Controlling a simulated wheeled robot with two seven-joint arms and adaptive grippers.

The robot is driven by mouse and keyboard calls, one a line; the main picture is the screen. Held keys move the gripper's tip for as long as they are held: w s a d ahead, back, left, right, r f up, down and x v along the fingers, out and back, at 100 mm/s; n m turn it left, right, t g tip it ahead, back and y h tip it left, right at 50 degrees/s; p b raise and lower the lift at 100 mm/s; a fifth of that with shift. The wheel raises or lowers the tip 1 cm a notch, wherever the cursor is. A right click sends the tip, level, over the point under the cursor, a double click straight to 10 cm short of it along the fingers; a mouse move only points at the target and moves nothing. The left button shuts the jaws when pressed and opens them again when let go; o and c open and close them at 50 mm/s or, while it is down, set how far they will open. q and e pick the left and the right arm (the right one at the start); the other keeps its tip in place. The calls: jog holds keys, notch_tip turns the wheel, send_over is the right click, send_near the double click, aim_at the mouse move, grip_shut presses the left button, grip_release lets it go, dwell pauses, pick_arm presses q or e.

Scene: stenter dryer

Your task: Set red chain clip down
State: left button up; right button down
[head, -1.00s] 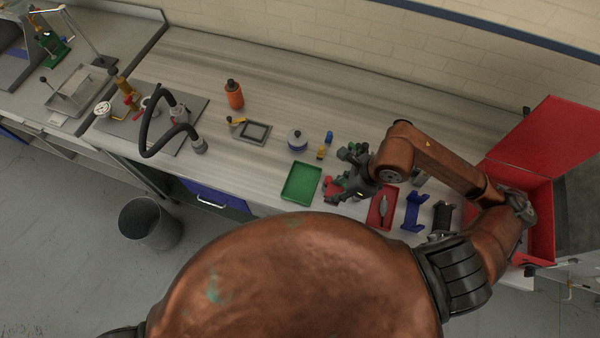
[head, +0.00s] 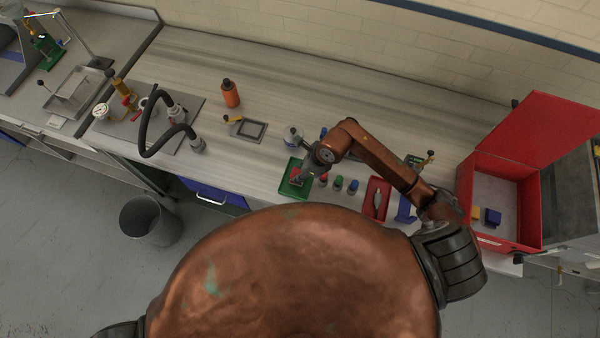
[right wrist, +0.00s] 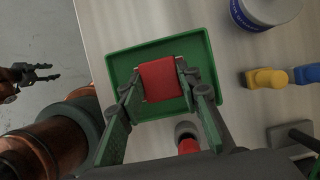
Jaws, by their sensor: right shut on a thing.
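My right gripper (head: 298,181) is over the green tray (head: 286,185), its arm reaching in from the right. In the right wrist view its fingers (right wrist: 160,86) are shut on the red chain clip (right wrist: 160,77), one on each side. The clip is inside the outline of the green tray (right wrist: 203,52); whether it touches the tray floor I cannot tell. My left gripper (right wrist: 45,73) shows small at the left edge of the right wrist view, off the bench over the floor, fingers apart and empty.
A white tub (head: 292,138) stands just behind the tray. Small bottles (head: 338,183) stand to its right, then a red tray (head: 376,202) with a grey piece and a blue holder (head: 405,209). An open red box (head: 510,165) is at far right.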

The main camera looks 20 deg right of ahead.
jog(key=shift+f, duration=0.75)
jog(key=shift+f, duration=0.25)
jog(key=c, duration=1.4)
grip_release()
jog(key=shift+r, duration=0.1)
jog(key=shift+r, duration=0.1)
